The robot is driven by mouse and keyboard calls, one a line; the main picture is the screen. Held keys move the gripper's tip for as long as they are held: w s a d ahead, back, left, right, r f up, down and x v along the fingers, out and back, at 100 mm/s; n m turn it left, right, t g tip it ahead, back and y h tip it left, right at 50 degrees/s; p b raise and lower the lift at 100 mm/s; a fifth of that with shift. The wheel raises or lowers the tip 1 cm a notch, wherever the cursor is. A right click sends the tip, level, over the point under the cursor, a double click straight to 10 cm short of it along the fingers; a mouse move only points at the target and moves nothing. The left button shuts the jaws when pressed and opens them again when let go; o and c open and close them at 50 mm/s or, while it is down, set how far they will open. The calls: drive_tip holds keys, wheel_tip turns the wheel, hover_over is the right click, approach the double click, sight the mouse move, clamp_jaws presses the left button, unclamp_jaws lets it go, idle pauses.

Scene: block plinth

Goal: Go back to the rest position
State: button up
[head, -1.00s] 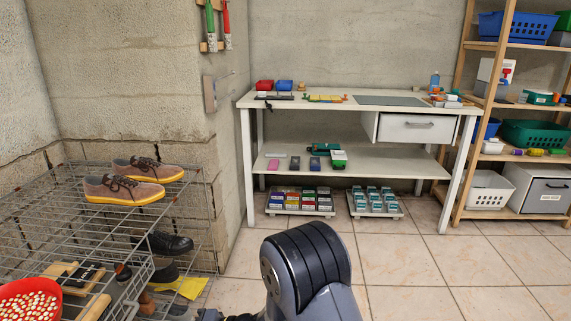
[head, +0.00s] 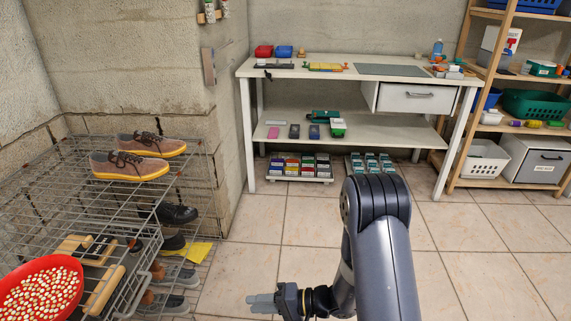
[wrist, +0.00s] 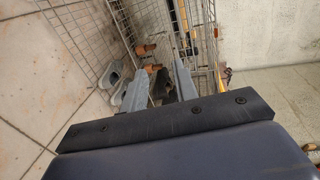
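My gripper (head: 262,303) is low in the head view, over the tiled floor to the right of the wire shoe rack, pointing left. In the wrist view its two grey fingers (wrist: 158,78) stand apart with nothing held between them. Dark shoes and the rack's wire mesh show beyond the fingertips. My arm is bent, its dark elbow in front of the workbench.
The wire rack (head: 75,160) holds brown shoes (head: 130,165), brushes and a red bowl (head: 40,290) of small pieces. A white workbench (head: 345,68) stands at the back, a wooden shelf (head: 478,110) at right. Tiled floor (head: 480,260) is free at right.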

drive_tip(key=v, duration=0.6)
drive_tip(key=shift+d, duration=0.3)
drive_tip(key=shift+r, duration=0.1)
